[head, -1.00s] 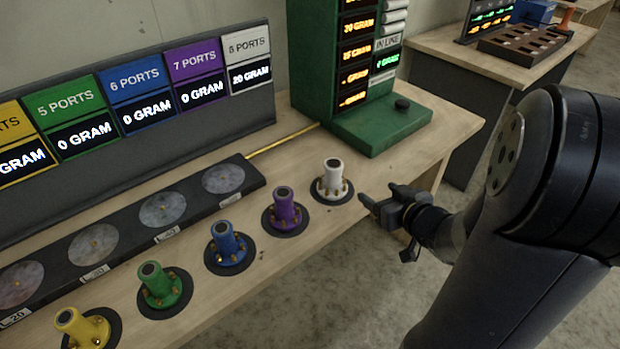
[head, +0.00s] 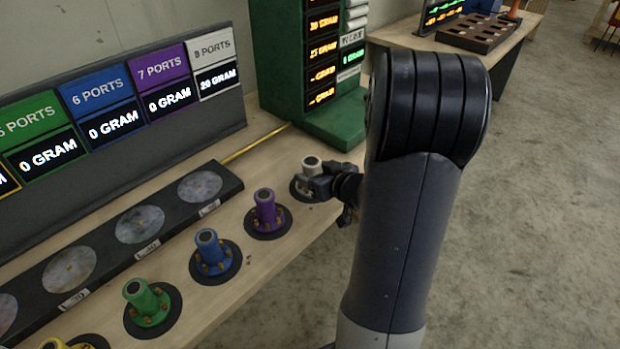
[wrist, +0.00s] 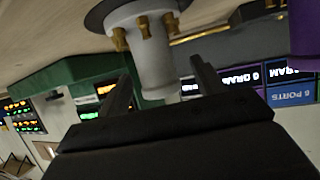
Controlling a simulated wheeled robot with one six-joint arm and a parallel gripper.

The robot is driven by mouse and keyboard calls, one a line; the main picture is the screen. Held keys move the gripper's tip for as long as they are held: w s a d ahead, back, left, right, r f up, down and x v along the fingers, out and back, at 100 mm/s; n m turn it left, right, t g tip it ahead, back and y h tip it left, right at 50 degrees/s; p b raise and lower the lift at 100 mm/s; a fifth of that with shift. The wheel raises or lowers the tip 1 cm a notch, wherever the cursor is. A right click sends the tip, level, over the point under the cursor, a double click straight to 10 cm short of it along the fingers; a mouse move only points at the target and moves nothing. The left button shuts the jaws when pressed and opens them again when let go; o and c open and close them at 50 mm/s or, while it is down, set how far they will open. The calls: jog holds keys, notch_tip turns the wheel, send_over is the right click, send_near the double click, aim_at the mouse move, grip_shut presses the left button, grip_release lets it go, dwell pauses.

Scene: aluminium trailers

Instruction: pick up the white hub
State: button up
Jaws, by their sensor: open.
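The white hub (head: 312,162) stands upright on its dark round mat (head: 297,190) at the far right end of the row of hubs. My gripper (head: 313,184) is right at it in the head view and hides much of its lower part. In the wrist view, which is upside down, the white hub (wrist: 150,58) with its brass ports shows between the two fingers of my gripper (wrist: 160,80). The fingers are apart, one on each side of the neck. I cannot tell whether either touches it.
The purple hub (head: 265,212) stands close by to the left, with the blue hub (head: 211,252) and green hub (head: 147,302) further along the bench. A dark strip with grey discs (head: 139,224) lies behind them. The green cabinet (head: 335,125) stands behind the white hub.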

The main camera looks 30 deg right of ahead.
jog(key=x, duration=0.4)
jog(key=shift+w+d, duration=0.15)
jog(key=shift+w, duration=0.25)
grip_shut()
jog(key=shift+r, duration=0.1)
